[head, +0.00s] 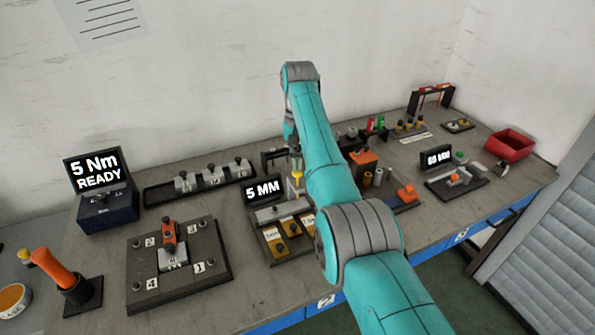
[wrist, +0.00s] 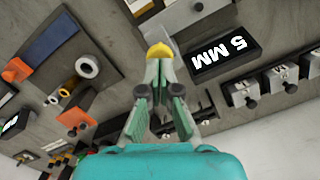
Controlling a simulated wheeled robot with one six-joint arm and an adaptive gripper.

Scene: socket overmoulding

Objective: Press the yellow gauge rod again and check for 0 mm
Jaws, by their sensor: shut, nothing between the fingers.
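The yellow gauge rod (head: 297,173) stands upright at the gauge station, just left of my arm. Its yellow top also shows in the wrist view (wrist: 158,51), directly at the tips of my shut gripper (wrist: 159,68). My gripper (head: 295,157) points down above the rod with nothing between its fingers. Whether the fingertips touch the rod's top I cannot tell. The gauge display (head: 263,189) beside it reads 5 MM, and it shows in the wrist view too (wrist: 224,48). My arm hides part of the gauge station (head: 272,214).
A torque display (head: 97,171) reads "5 Nm READY" at the left. A numbered fixture plate (head: 140,274) and an orange tool (head: 56,270) are in front of it. A dark tray with several grey pieces (head: 160,195) lies behind. A red bin (head: 510,145) stands far right.

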